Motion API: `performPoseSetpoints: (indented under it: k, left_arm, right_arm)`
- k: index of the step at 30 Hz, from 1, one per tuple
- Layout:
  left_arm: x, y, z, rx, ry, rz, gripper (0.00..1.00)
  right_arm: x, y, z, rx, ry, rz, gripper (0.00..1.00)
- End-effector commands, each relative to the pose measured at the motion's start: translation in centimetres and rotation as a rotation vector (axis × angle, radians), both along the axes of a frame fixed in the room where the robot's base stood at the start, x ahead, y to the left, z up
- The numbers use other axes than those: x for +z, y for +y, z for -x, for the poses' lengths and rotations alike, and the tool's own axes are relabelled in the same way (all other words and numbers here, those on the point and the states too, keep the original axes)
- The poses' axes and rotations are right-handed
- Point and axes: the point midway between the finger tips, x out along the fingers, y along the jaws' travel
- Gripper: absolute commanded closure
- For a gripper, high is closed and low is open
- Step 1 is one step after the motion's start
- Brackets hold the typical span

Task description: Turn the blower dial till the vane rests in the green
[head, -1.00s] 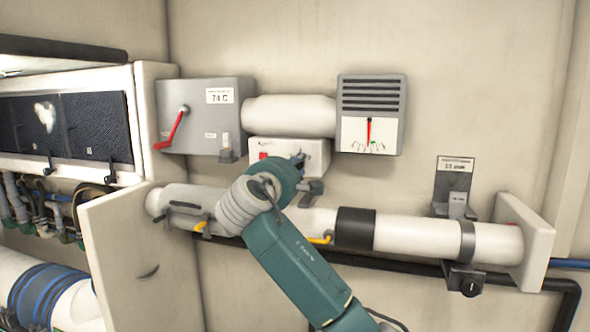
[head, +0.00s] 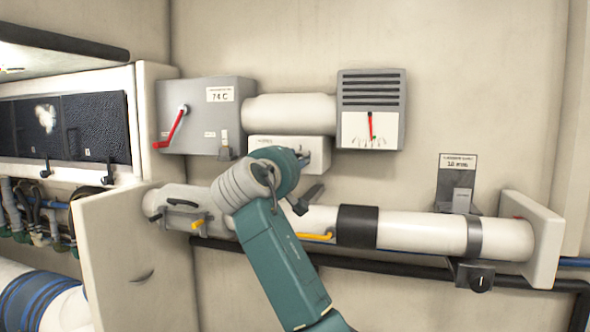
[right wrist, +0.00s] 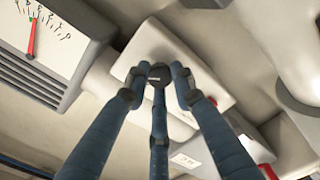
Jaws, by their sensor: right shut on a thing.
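The blower dial (right wrist: 160,72) is a dark round knob on a white box (head: 262,145) on the wall. In the right wrist view the three blue fingers of my right gripper (right wrist: 160,84) are closed around it. In the head view my own wrist hides the dial and most of the gripper. The vane is a red needle (head: 371,126) on the white scale of a grey vented box (head: 372,80). It stands nearly upright, near the middle of the scale. It also shows in the right wrist view (right wrist: 32,38). My left gripper is out of view.
A grey box with a red lever (head: 171,128) is left of the dial box. A white duct (head: 290,114) runs above it. Below, a thick white pipe (head: 415,233) with a black band crosses the wall. A black knob (head: 478,277) sits under the pipe's right end.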

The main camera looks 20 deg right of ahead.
Motion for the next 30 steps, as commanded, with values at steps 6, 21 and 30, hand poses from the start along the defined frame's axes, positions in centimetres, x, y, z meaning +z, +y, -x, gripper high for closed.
performPoseSetpoints:
  k: [6, 21, 30]
  left_arm:
    - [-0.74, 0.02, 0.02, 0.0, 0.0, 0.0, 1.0]
    - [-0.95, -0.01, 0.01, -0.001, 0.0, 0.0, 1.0]
    - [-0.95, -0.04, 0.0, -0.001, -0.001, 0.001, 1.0]
  right_arm:
    - [-0.44, 0.06, -0.05, 0.0, -0.051, -0.09, 1.0]
    - [-0.37, 0.05, -0.06, -0.001, -0.085, -0.142, 1.0]
    - [-0.34, 0.05, -0.06, -0.001, -0.085, -0.14, 0.57]
